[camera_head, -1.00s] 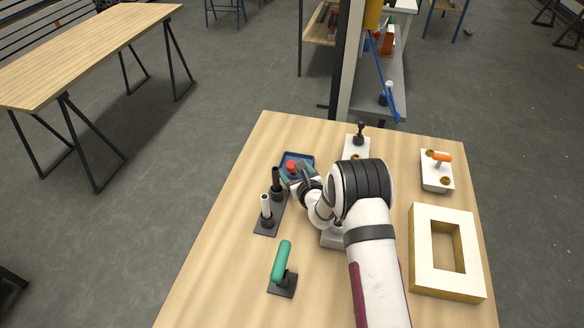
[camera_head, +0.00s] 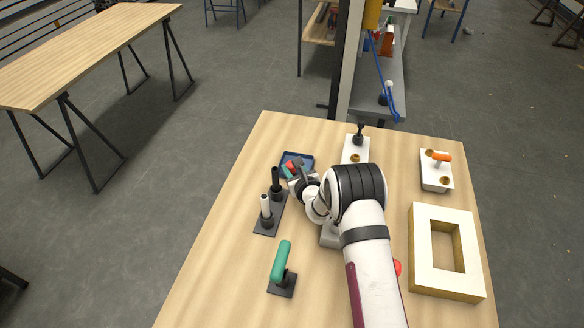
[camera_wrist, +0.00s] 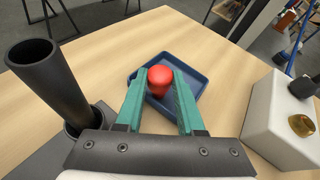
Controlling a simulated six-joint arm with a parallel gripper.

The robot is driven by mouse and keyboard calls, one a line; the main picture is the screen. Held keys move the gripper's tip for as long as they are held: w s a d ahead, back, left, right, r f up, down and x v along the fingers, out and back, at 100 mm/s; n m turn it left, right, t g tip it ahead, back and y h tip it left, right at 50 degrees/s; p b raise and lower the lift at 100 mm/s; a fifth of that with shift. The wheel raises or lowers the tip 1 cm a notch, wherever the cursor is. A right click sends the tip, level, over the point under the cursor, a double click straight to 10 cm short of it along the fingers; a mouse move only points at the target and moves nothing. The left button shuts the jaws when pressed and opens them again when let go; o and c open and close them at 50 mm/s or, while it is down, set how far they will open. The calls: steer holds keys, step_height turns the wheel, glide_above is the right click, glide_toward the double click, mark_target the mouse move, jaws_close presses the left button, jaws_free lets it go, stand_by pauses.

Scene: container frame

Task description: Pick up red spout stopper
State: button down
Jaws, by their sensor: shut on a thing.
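The red spout stopper (camera_wrist: 160,78) is a rounded red piece between the tips of my gripper (camera_wrist: 160,98) in the wrist view. My gripper has green fingers and is shut on the stopper. Behind and below it lies the shallow blue tray (camera_wrist: 202,82); I cannot tell whether the stopper still touches it. In the head view the stopper (camera_head: 289,167) is partly hidden by my gripper (camera_head: 293,171), over the tray (camera_head: 308,157).
A white block (camera_head: 355,147) with a black knob stands to the right. A green-handled tool (camera_head: 281,262) and a thick rectangular frame (camera_head: 478,243) are nearer.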

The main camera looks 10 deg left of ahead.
mark_target(293, 168)
steer(key=shift+r, duration=0.55)
step_height(293, 168, up, 3)
steer(key=shift+f, duration=0.1)
steer(key=w+d+r+m+g, duration=0.1)
steer(key=d+r, duration=0.3)
steer(key=d, duration=0.3)
steer(key=d+r+m, duration=0.1)
steer(key=d+r, duration=0.3)
steer(key=d, duration=0.3)
steer(key=shift+h, duration=0.3)
steer(key=a+f, duration=0.2)
steer(key=a, duration=0.1)
steer(key=w+a+f, duration=0.1)
steer(key=a+f, duration=0.1)
steer(key=a, duration=0.1)
steer(key=w+a+f, duration=0.1)
steer(key=a+f, duration=0.2)
steer(key=shift+w+a, duration=0.2)
steer(key=shift+a, duration=0.15)
steer(key=shift+a+f, duration=0.2)
steer(key=shift+f, duration=0.9)
steer(key=shift+a+f, duration=0.2)
steer(key=shift+f, duration=0.85)
steer(key=shift+f, duration=0.1)
steer(key=c, duration=0.5)
jaws_free()
